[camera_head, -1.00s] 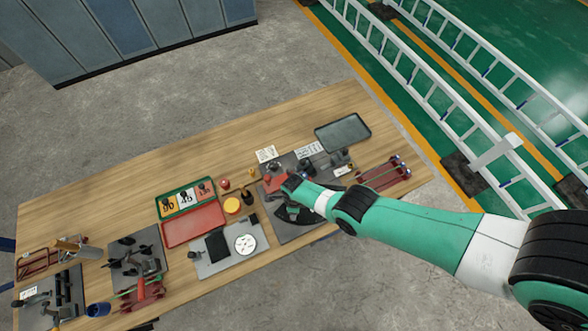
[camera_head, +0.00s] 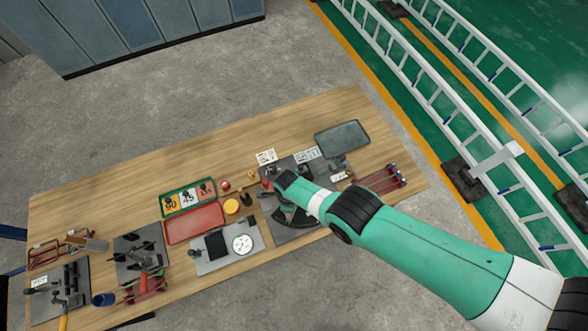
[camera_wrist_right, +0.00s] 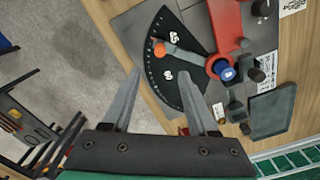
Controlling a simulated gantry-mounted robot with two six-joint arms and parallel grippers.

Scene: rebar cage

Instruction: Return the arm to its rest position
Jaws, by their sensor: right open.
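My right arm comes in from the right in the head view, its green and white links over the right part of the workbench (camera_head: 120,185). My right gripper (camera_wrist_right: 160,68) is open in the right wrist view, with nothing between its two grey fingers. It is above the bending fixture, whose dark angle plate (camera_wrist_right: 168,85) and red lever (camera_wrist_right: 230,35) show beyond the fingers. In the head view the arm's end hides part of that fixture (camera_head: 290,232). My left gripper is in neither view.
On the bench are a red tray (camera_head: 195,222), a numbered tray (camera_head: 188,198), a grey plate with a round dial (camera_head: 242,244), a dark tray (camera_head: 342,138) and a red rack (camera_head: 382,180).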

